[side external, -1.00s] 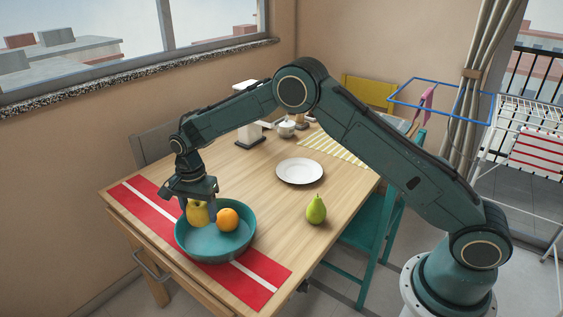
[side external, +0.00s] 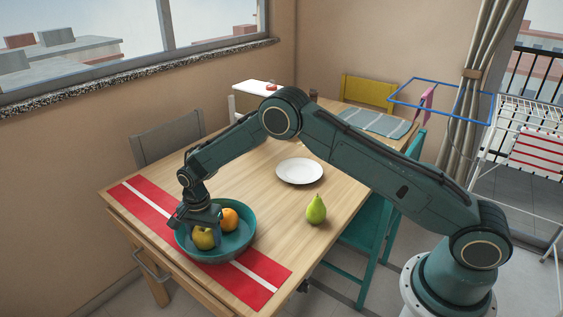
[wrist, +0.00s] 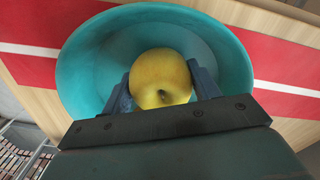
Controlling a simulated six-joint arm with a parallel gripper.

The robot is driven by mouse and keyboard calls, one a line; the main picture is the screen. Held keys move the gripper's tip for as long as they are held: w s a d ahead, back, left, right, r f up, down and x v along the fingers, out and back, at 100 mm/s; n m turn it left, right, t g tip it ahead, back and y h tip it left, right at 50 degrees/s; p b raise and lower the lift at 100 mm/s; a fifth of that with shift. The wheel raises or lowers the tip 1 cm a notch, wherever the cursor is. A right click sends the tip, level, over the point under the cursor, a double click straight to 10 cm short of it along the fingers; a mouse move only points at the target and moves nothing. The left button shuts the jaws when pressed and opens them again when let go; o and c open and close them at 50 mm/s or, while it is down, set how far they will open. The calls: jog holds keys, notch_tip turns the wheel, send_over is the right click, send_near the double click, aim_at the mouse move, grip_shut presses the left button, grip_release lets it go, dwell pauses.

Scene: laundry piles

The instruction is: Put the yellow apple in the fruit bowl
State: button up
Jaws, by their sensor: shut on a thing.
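The yellow apple (side external: 203,238) is down inside the teal fruit bowl (side external: 240,250), in its left part. My gripper (side external: 204,232) reaches into the bowl from above and is shut on the apple. In the wrist view the apple (wrist: 160,78) sits between the two fingers, with the bowl (wrist: 85,65) around it. Whether the apple touches the bowl's floor is hidden. An orange (side external: 229,219) lies in the bowl beside my gripper; it does not show in the wrist view.
The bowl stands on a red runner with a white stripe (side external: 262,287) at the table's near end. A green pear (side external: 316,208) and a white plate (side external: 299,171) stand to the right on the wooden table (side external: 270,200). Chairs flank the table.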

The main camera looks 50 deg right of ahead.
jog(key=shift+f, duration=0.25)
jog(key=shift+f, duration=0.15)
jog(key=o, duration=1)
jog(key=shift+o, duration=0.2)
notch_tip(320, 180, up, 11)
jog(key=shift+r, duration=0.65)
